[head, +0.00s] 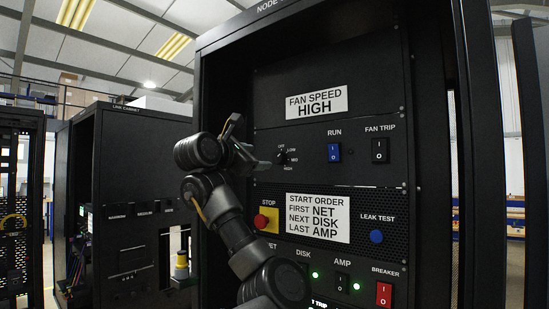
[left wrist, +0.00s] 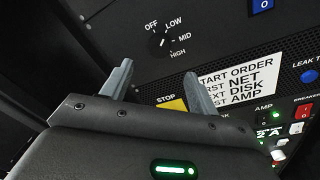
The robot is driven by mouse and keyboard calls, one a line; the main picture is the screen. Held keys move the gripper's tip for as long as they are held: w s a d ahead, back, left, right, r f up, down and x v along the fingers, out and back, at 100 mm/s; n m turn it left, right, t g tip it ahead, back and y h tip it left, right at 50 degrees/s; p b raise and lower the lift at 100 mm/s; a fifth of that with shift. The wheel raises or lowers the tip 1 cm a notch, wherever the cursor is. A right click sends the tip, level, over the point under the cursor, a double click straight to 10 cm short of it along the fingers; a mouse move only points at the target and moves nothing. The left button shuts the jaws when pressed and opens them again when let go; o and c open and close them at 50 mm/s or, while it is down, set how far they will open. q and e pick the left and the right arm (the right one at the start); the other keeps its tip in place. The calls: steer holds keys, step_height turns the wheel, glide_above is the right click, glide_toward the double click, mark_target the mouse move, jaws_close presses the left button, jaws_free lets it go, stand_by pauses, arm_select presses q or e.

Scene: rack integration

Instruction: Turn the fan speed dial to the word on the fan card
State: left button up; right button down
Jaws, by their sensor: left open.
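The fan card (head: 316,102) is white and reads "FAN SPEED HIGH" at the top of the rack panel. The black fan speed dial (head: 283,157) sits below it, with OFF, LOW, MID and HIGH printed around it. In the left wrist view the dial (left wrist: 158,43) shows a small pale pointer mark; I cannot tell surely which word it points to. My left gripper (head: 252,142) is open and empty, just left of the dial in the head view. In the left wrist view its fingertips (left wrist: 158,70) stand below the dial, apart from it. My right gripper is not in view.
Right of the dial are the blue RUN switch (head: 334,152) and black FAN TRIP switch (head: 379,150). Below are the red STOP button (head: 261,221), the START ORDER card (head: 318,217), the blue LEAK TEST button (head: 376,236) and the red breaker (head: 384,294). Another cabinet (head: 125,190) stands left.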

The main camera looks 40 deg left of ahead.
mark_target(277, 158)
arm_select(q)
steer(key=w+p, duration=0.2)
steer(key=w, duration=0.1)
steer(key=w+p, duration=0.2)
steer(key=w+a+p, duration=0.1)
steer(key=w+p, duration=0.1)
steer(key=w, duration=0.1)
steer(key=shift+w+r, duration=0.15)
steer(key=shift+w, duration=0.75)
